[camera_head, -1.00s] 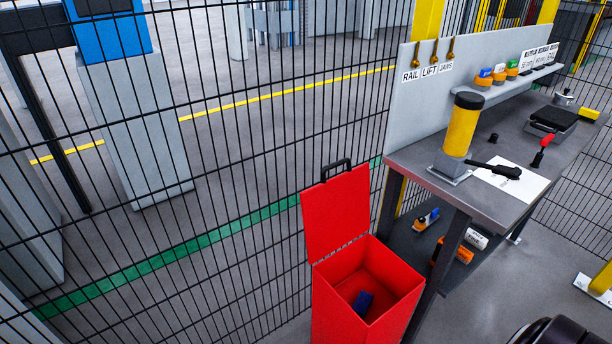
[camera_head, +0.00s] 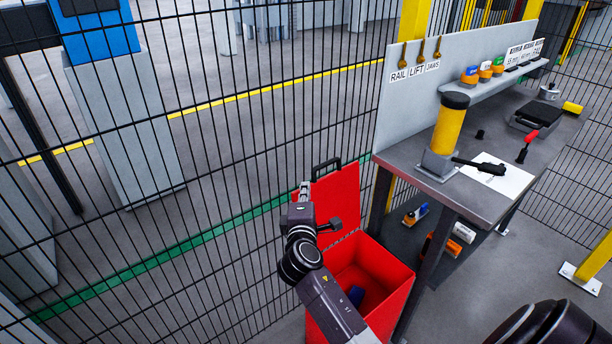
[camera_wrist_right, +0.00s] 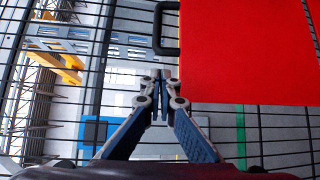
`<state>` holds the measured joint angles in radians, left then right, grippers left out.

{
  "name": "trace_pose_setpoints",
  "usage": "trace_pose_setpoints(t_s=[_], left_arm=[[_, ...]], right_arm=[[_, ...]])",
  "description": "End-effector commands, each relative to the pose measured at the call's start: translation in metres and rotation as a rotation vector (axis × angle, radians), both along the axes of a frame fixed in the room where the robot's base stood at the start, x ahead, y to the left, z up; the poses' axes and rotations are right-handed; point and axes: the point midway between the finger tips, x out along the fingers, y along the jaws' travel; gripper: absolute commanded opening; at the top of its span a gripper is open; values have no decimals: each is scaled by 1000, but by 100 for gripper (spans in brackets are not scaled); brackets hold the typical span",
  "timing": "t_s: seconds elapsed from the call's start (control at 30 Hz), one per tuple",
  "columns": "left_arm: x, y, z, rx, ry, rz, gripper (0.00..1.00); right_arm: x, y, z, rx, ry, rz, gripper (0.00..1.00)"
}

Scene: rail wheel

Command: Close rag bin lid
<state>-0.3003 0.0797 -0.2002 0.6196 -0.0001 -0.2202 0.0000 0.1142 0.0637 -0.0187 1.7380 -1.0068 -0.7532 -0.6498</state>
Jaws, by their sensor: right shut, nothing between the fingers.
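The red rag bin (camera_head: 385,264) stands at the front of the wire fence with its top open. Its red lid (camera_head: 340,194) is raised upright on the back hinge, with a black handle (camera_head: 326,167) on its top edge. A dark blue rag (camera_head: 350,291) lies inside the bin. My right gripper (camera_head: 304,188) is at the left edge of the lid, near the handle, with its fingers shut and empty. In the right wrist view the fingertips (camera_wrist_right: 161,77) are just left of the lid (camera_wrist_right: 250,55) and below the handle (camera_wrist_right: 160,28); I cannot tell if they touch. My left gripper is not seen.
The wire fence (camera_head: 230,190) runs close behind the bin and lid. A grey workbench (camera_head: 470,200) with a yellow cylinder (camera_head: 450,125) and tools stands right of the bin. Its lower shelf holds several small items.

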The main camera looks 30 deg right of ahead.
Motion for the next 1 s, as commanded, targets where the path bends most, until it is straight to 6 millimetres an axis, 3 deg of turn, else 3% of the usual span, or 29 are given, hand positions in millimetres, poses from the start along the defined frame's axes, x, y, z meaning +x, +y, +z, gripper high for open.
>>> trace_pose_setpoints(t_s=[0.2, 0.4, 1.0], left_arm=[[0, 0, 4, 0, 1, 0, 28], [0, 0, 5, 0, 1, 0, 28], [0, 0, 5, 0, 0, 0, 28]], right_arm=[[32, -22, -3, -1, 0, 0, 0], [51, -36, -7, 1, 1, 1, 0], [61, -43, -10, 2, -1, 2, 0]])
